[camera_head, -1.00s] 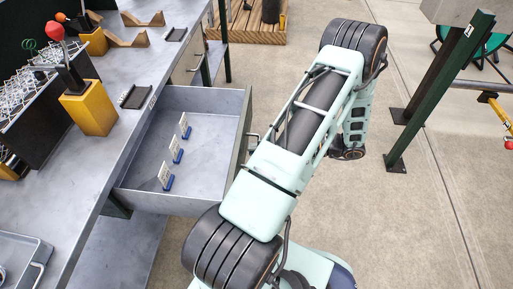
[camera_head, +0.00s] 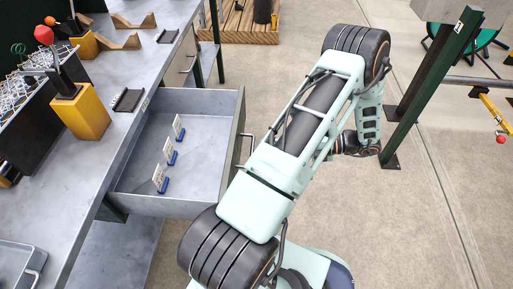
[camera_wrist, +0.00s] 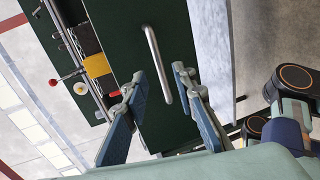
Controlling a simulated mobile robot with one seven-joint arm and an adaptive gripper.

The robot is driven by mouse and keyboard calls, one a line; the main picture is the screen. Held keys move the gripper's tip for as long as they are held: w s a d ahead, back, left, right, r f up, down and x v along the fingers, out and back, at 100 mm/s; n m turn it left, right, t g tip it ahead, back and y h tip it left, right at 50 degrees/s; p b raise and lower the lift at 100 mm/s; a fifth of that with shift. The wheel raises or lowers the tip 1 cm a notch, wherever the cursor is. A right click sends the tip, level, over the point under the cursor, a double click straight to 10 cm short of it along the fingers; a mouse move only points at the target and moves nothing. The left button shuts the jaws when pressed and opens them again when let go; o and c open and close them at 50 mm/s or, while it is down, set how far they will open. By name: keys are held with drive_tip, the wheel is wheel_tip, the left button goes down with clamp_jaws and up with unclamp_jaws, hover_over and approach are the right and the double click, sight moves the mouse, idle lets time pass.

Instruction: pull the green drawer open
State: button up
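The drawer (camera_head: 185,190) is pulled out from under the workbench, showing its grey interior. Its dark green front also shows in the wrist view (camera_wrist: 118,30). A silver bar handle (camera_head: 247,147) is on that front. In the wrist view the handle (camera_wrist: 153,50) lies in line with the gap between my fingers. My gripper (camera_wrist: 159,74) is open, its two blue-grey fingers apart on either side of the handle's lower part in the picture. I cannot tell the depth between fingertips and handle.
Several small cards on blue stands (camera_head: 171,153) are inside the drawer. The workbench (camera_head: 60,215) carries a yellow block with a red-knobbed lever (camera_head: 82,115). A dark green post (camera_head: 430,90) stands to the right. The floor (camera_head: 390,225) right of my arm is clear.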

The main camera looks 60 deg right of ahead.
drive_tip(key=v, duration=0.6)
drive_tip(key=shift+s+d, duration=0.1)
drive_tip(key=shift+s, duration=0.05)
idle(0.4)
